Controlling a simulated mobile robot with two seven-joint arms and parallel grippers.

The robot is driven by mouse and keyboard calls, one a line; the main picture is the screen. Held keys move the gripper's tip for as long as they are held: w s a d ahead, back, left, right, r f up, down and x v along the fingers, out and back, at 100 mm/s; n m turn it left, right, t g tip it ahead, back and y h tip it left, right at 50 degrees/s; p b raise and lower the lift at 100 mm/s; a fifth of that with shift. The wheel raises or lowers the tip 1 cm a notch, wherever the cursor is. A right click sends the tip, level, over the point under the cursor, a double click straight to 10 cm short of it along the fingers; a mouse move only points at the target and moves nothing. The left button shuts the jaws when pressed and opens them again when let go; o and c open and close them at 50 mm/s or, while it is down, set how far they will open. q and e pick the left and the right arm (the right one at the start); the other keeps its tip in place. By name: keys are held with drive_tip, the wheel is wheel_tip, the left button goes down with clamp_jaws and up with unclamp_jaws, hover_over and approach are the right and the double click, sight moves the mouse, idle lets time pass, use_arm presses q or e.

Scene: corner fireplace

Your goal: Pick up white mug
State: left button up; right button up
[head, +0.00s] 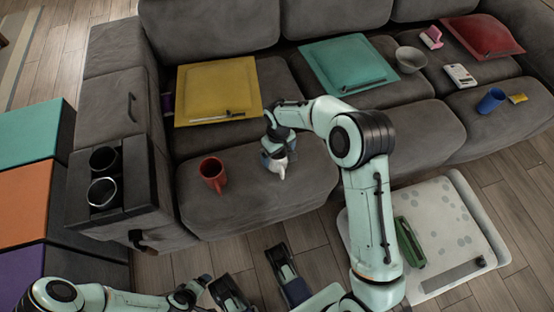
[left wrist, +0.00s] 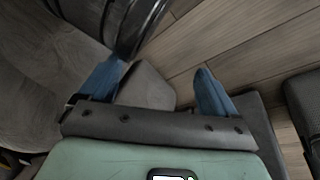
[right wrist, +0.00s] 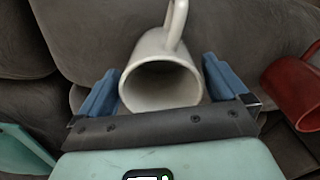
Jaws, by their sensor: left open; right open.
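The white mug (head: 281,170) is at the front of the left sofa cushion (head: 240,205), partly hidden by my right gripper (head: 277,158). In the right wrist view the mug (right wrist: 160,52) has its opening facing the camera and its handle toward the top. My right gripper (right wrist: 162,82) is open, with one blue finger on each side of the mug. Small gaps seem to show beside the mug, and I cannot tell whether either finger touches it. My left gripper (left wrist: 158,75) is open and empty in the left wrist view, away from the mug.
A red mug (head: 212,174) stands left of the white mug. A yellow cushion (head: 215,85) and a teal cushion (head: 345,62) lie behind. The sofa armrest with cup holders (head: 102,175) is at left. A pale patterned seat (head: 435,225) stands at right front.

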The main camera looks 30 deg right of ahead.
drive_tip(key=shift+f, duration=0.7)
drive_tip(key=c, duration=1.1)
drive_tip(key=shift+r, duration=0.1)
drive_tip(key=shift+r, duration=0.1)
